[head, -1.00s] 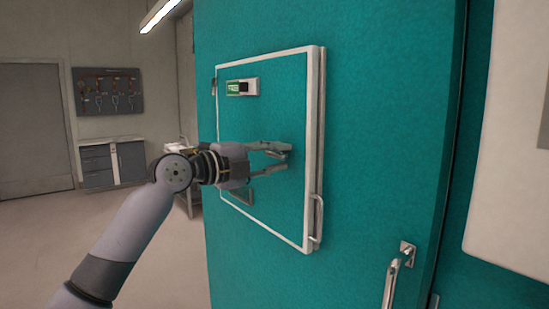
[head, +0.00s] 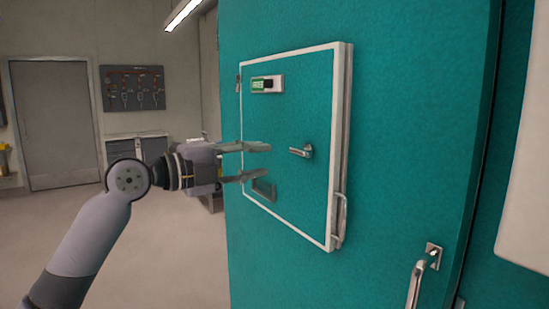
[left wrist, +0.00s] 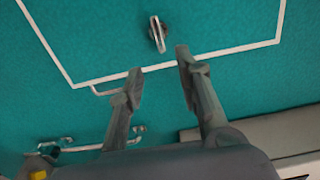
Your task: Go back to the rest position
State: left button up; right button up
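My left gripper (head: 256,161) is in front of the teal chamber door, its fingers apart and nothing between them. It also shows open and empty in the left wrist view (left wrist: 160,72). A small white-framed hatch (head: 292,220) sits in the teal wall, and it looks closed. Its small lever handle (head: 301,152) is to the right of the fingertips, clear of them in the head view. The lever also shows beyond the fingers in the left wrist view (left wrist: 157,33). My right gripper is not in view.
A bar handle (head: 340,218) is on the hatch's right edge, and a larger door handle (head: 418,280) is lower right. A small display (head: 267,85) is on the hatch. Open floor (head: 170,250) lies to the left, with grey cabinets (head: 138,150) behind.

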pick_arm(q)
jog(key=shift+s+a, duration=0.35)
jog(key=shift+a, duration=0.1)
